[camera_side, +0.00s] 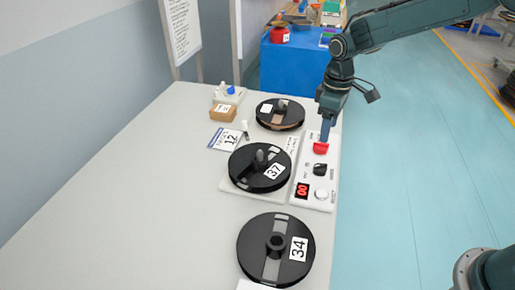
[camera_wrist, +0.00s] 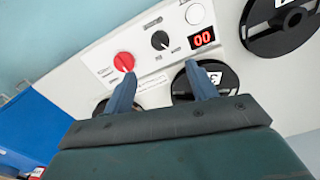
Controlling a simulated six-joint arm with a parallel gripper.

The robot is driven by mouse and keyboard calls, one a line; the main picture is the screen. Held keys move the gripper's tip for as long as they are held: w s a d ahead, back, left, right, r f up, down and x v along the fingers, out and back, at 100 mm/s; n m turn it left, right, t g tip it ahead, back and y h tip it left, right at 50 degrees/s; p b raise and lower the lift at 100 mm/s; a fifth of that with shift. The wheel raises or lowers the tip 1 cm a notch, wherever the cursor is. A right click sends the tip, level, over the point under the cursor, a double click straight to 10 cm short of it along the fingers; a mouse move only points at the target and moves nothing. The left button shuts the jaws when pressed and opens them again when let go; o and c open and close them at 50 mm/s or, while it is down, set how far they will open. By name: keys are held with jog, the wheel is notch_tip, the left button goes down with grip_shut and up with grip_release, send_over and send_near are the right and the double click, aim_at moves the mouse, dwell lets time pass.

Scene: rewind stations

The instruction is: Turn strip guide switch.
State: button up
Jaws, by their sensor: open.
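A white control panel (camera_side: 314,179) lies along the right edge of the table. It carries a red knob (camera_side: 320,148), a black rotary knob (camera_side: 320,169) with small labels at its sides, and a white round button (camera_side: 321,194). The labels are too small to tell which control is the strip guide switch. My gripper (camera_side: 326,132) points down just above the red knob's end of the panel. In the wrist view my gripper (camera_wrist: 161,69) has its two fingers wide apart with nothing between them. The red knob (camera_wrist: 124,61) is beyond the left fingertip, the black knob (camera_wrist: 160,40) beyond the gap.
A red display (camera_wrist: 202,38) reads 00. Black reels marked 37 (camera_side: 246,166) and 34 (camera_side: 252,246), and another reel (camera_side: 271,120), lie left of the panel. A card marked 12 (camera_side: 225,139) and a small brown box (camera_side: 222,113) lie farther left. The table's left side is clear.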

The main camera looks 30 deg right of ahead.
aim_at(321, 164)
notch_tip(321, 164, down, 14)
jog(key=shift+r, duration=0.15)
dwell(0.7)
jog(key=c, duration=1)
jog(key=shift+m, duration=0.4)
jog(key=m, duration=1.1)
jog(key=shift+r, duration=0.1)
